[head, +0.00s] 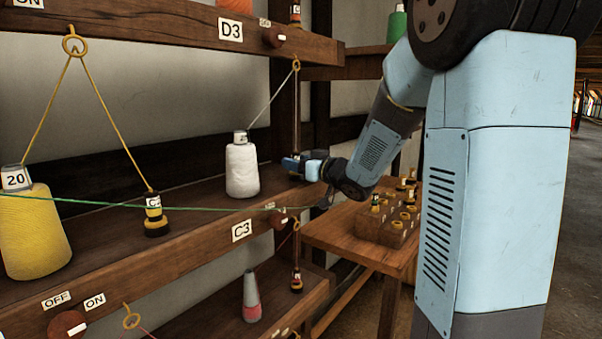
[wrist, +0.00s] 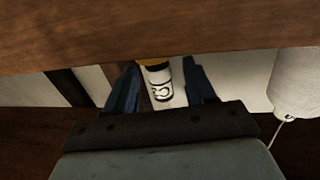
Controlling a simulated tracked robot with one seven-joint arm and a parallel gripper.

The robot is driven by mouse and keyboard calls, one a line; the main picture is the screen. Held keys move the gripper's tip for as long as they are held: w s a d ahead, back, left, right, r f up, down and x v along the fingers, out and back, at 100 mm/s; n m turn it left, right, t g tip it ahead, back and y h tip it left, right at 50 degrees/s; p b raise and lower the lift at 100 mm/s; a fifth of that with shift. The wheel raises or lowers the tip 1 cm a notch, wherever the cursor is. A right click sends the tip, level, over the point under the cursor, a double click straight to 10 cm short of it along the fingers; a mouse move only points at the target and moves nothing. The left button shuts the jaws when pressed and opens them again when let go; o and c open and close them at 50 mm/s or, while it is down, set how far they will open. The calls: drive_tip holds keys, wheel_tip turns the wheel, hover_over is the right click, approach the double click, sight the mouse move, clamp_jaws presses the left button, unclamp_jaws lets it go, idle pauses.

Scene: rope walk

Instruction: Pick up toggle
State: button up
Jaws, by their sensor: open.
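A small toggle-like piece with a white label (wrist: 160,82), which seems to read C3, and a yellow end shows in the wrist view. It stands in the gap between the two blue fingers of my gripper (wrist: 160,70). The fingers are apart, with a visible gap on each side of the piece. In the head view, my gripper (head: 296,164) is at the right end of the middle shelf, just right of the white cone of thread (head: 242,168). The piece is mostly hidden there by my fingers. A similar black and yellow piece labelled C2 (head: 154,216) stands further left.
The white cone is close beside my gripper, also at right in the wrist view (wrist: 298,85). A thread runs up from it to a ring (head: 296,64). A green line (head: 120,204) crosses before the shelf. A small wooden table (head: 335,228) holds several pieces at right.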

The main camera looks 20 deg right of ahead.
drive_tip(key=shift+x, duration=1.55)
drive_tip(key=shift+c, duration=0.5)
clamp_jaws()
